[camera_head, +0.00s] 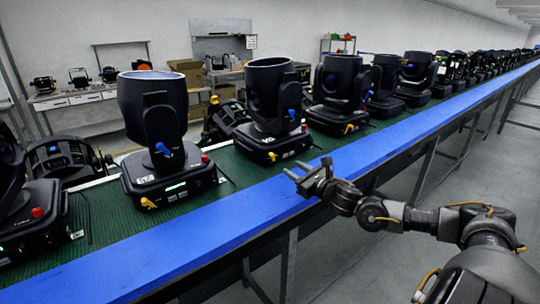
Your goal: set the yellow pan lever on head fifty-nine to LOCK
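Black moving-head lights stand in a row on a green belt. Number labels are too small to read, so I cannot tell which is head fifty-nine. The near middle head (155,100) has a yellow pan lever (148,203) low on its base's front-left corner and a blue lever (163,149) on its yoke. The head to its right (268,90) has a yellow lever (272,156); the one beyond (338,85) has another yellow lever (349,128). Lever markings are unreadable. My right gripper (306,172) is open and empty above the blue rail, apart from the heads. My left gripper is out of view.
The blue rail (190,232) runs along the belt's near edge. Another head (30,215) with a red knob stands at far left. More lights continue to the upper right. A workbench (85,98) and boxes stand behind. The aisle floor at right is clear.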

